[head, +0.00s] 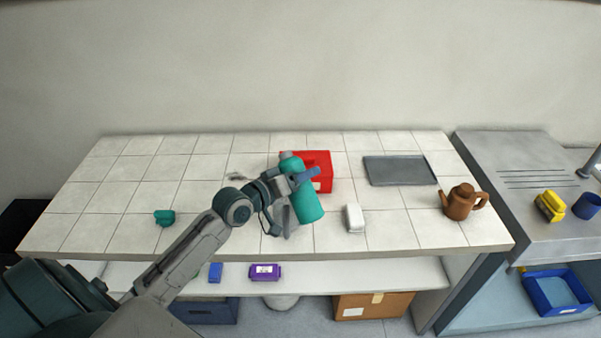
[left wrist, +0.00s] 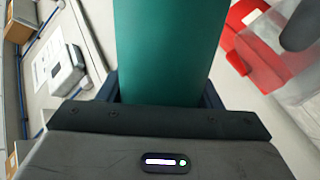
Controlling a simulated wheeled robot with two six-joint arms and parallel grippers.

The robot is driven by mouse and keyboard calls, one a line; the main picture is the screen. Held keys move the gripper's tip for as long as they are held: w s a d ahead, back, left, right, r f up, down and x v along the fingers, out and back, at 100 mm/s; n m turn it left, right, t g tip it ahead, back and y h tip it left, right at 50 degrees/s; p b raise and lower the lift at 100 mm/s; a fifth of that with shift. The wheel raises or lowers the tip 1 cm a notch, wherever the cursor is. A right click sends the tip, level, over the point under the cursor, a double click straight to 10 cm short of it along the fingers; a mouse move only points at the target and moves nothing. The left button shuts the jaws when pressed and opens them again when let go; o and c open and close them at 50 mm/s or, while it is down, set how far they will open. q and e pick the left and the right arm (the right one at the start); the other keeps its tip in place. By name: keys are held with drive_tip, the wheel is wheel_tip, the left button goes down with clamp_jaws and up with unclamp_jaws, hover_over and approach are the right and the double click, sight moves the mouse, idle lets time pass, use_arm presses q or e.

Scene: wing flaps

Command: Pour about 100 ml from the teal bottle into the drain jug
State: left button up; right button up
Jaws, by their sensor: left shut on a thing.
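I cannot tell for certain which vessel is the drain jug. My right gripper is not in view.
A white box (head: 355,218) stands right of the bottle. A grey tray (head: 400,170) lies behind it, and a brown teapot (head: 463,202) is at the right end. A small teal item (head: 165,217) lies at left. The tiled counter (head: 120,190) is largely clear on the left.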

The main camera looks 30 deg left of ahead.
use_arm(q)
drive_tip(key=shift+f, duration=0.1)
idle(0.4)
drive_tip(key=shift+d+f, duration=0.1)
drive_tip(key=shift+s+d+f+n, duration=0.15)
drive_tip(key=shift+d+f+n, duration=0.05)
drive_tip(key=shift+f+n, duration=0.35)
drive_tip(key=shift+s+d+f+n, duration=0.1)
drive_tip(key=shift+d+f+n, duration=0.05)
drive_tip(key=shift+f+n, duration=0.4)
drive_tip(key=shift+g+p, duration=0.3)
drive_tip(key=shift+p, duration=0.05)
drive_tip(key=shift+s+d+f+n+h+p, duration=0.1)
drive_tip(key=shift+d+f+n+h+p, duration=0.1)
drive_tip(key=shift+n+h+p, duration=0.15)
drive_tip(key=shift+d+f+n, duration=0.1)
drive_tip(key=shift+f+n, duration=0.2)
drive_tip(key=shift+n, duration=0.25)
drive_tip(key=shift+p, duration=0.3)
